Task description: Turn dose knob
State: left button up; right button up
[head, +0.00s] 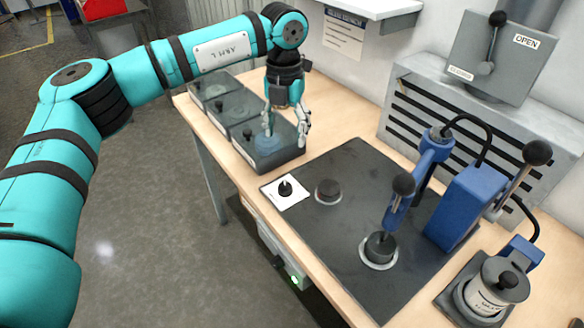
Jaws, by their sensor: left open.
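Which part is the dose knob I cannot tell for sure. A small black knob (286,188) stands on a white square plate at the left edge of the dark mat. A black round piece (328,191) sits on the mat to its right. Another black knob (508,280) tops a grey canister at the lower right. My left gripper (286,134) is open, pointing down at the nearest of the dark lidded bins (285,161). Its fingers are apart, and whether they touch the bin is unclear. It is behind and apart from the knob on the white plate. My right gripper is not in view.
A blue press (470,205) with ball-ended levers stands on the dark mat (345,245), over a dark cylinder (380,246) in a pale ring. A slatted grey unit (440,135) stands behind. A box with a green light (294,281) is below the table's front edge.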

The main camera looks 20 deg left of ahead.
pick_arm(q)
jog(key=p, duration=0.2)
send_over(285, 186)
notch_tip(285, 186, down, 8)
jog(key=shift+s+r, duration=0.15)
notch_tip(285, 186, down, 6)
jog(key=shift+f+p, duration=0.25)
jog(key=shift+p, duration=0.15)
notch_tip(285, 186, down, 2)
jog(key=shift+f, duration=0.3)
jog(key=c, duration=1.1)
jog(key=shift+c, duration=0.2)
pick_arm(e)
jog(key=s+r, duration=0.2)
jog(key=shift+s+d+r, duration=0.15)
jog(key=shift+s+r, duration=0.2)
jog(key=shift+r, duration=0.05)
